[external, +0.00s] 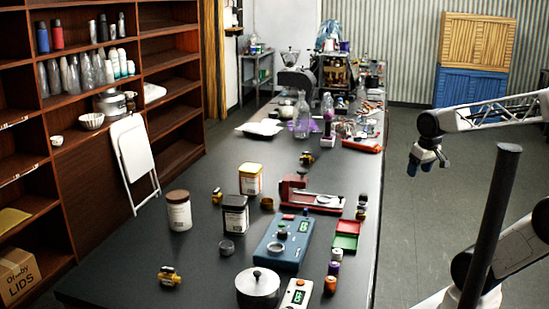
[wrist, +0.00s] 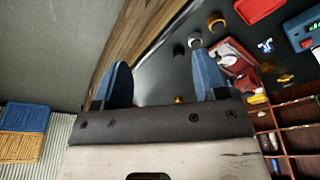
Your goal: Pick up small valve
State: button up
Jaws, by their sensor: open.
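Several small brass-and-black fittings that look like valves lie on the dark table: one at the front left (external: 169,276), one behind the white canister (external: 217,196), and one farther back (external: 307,158). I cannot tell which is the small valve. My gripper (external: 427,165) hangs in the air to the right of the table, over the floor, well apart from all of them. In the wrist view its two blue fingers (wrist: 162,80) stand wide apart with nothing between them. A small yellow item (wrist: 285,78) on the table shows there, too small to identify.
On the table (external: 130,285) are a white canister (external: 179,211), a yellow tin (external: 250,179), a dark tin (external: 235,215), a blue scale (external: 282,243), a lidded pot (external: 258,285) and red and green trays (external: 346,234). A dark post (external: 492,220) stands before my arm.

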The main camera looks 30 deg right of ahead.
jog(key=w+a+r+n, duration=0.2)
jog(key=w+a, duration=0.6)
jog(key=a, duration=0.1)
jog(key=w+a+r+n, duration=0.1)
jog(key=w+a+r, duration=0.2)
jog(key=w+a, duration=0.55)
jog(key=w+a+f+n+g, duration=0.1)
jog(key=w+a, duration=0.3)
jog(key=a, duration=0.7)
jog(key=w+a+f+n+g, duration=0.1)
jog(key=w+a+n, duration=0.15)
jog(key=a, duration=0.85)
jog(key=n, duration=0.3)
send_over(170, 268)
jog(key=shift+g, duration=0.3)
jog(key=f, duration=1.4)
jog(key=shift+w+d+f, duration=0.2)
jog(key=shift+d+f, duration=0.05)
jog(key=shift+d, duration=0.1)
jog(key=shift+s+a+f, duration=0.15)
jog(key=shift+s+a, duration=0.1)
jog(key=shift+a, duration=0.1)
jog(key=shift+f, duration=0.15)
